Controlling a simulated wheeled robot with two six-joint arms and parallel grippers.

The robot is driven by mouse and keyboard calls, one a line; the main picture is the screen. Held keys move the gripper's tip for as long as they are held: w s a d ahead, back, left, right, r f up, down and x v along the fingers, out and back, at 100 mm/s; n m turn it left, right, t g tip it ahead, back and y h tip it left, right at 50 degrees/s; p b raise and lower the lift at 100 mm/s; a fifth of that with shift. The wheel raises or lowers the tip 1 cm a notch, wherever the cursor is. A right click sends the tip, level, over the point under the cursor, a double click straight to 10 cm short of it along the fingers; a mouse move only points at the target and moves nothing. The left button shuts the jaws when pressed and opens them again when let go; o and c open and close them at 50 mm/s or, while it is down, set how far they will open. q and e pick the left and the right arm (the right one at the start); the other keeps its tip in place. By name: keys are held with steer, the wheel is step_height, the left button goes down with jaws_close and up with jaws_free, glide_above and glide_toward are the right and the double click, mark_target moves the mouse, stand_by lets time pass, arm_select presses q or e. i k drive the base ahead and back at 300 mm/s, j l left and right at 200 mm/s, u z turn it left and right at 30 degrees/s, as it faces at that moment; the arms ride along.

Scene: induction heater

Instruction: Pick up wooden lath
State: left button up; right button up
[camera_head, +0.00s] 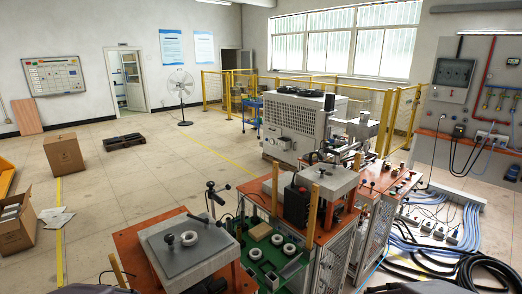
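Several slim upright wooden laths show around the machines. One wooden lath (275,188) stands at the near machine's left side, and another wooden lath (313,208) stands at its front. A third wooden lath (117,270) stands tilted by the left orange-topped machine, near the bottom edge. A further short lath (357,161) stands at the rear machine. I cannot tell which lath the task names. Neither of my grippers shows; only dark shapes, perhaps parts of my arms, reach the bottom edge.
The orange-topped machine (130,246) with a grey plate is close in front. A green tray (238,250) holding white rings lies between machines. Cardboard boxes (63,153) stand left. Cables (440,252) cover the right floor. Open floor lies at left centre; yellow fencing (234,99) stands behind.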

mark_target(315, 188)
steer(key=k+l+u, duration=0.1)
steer(key=u, duration=0.3)
steer(key=k+u, duration=0.25)
steer(key=u, duration=0.2)
